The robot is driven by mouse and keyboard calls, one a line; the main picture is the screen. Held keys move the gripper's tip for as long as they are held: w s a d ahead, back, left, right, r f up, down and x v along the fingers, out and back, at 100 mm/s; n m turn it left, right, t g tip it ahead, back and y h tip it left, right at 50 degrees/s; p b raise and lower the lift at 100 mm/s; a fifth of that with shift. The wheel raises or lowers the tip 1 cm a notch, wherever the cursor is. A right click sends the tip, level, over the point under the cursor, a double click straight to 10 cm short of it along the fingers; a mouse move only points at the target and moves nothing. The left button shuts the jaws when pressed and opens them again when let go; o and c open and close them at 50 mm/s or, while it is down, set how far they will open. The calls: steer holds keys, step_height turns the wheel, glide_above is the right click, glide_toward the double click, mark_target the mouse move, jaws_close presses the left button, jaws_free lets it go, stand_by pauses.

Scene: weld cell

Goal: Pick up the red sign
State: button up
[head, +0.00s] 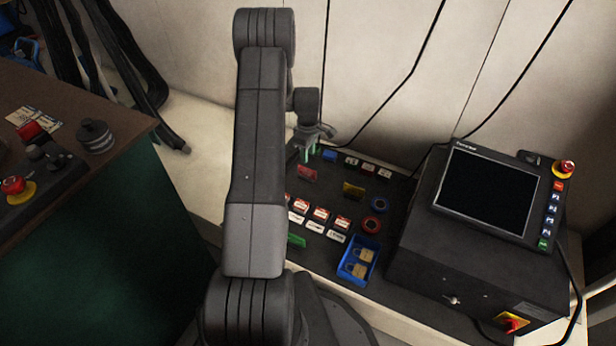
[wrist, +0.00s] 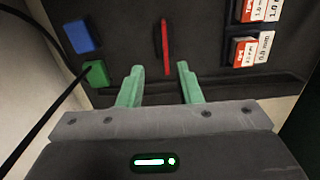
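The red sign (head: 307,172) is a small red plate on the dark board, left of the yellow sign, in the head view. In the wrist view the red sign (wrist: 165,46) shows as a thin upright strip, seen nearly edge-on, just beyond my fingertips and roughly centred between them. My gripper (wrist: 159,72) has two green fingers that stand apart with nothing between them. In the head view my gripper (head: 307,152) is above the far left part of the board, behind the red sign. My arm hides the board's left edge.
A blue block (wrist: 80,37) and a green block (wrist: 96,74) lie left of the fingers. Red-white boxes (wrist: 250,49) sit right. A yellow sign (head: 353,190), a blue tray with padlocks (head: 342,272) and a screen console (head: 487,193) stand further right.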

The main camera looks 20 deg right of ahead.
mark_target(307, 170)
step_height(307, 170, down, 3)
steer(key=shift+f, duration=0.1)
steer(key=f+b, duration=0.1)
steer(key=f, duration=0.2)
steer(key=f+b, duration=0.1)
steer(key=f, duration=0.1)
steer(key=shift+s+a+f+b, duration=0.1)
steer(key=shift+s+a+b, duration=0.15)
steer(key=shift+s+b, duration=0.05)
jaws_close()
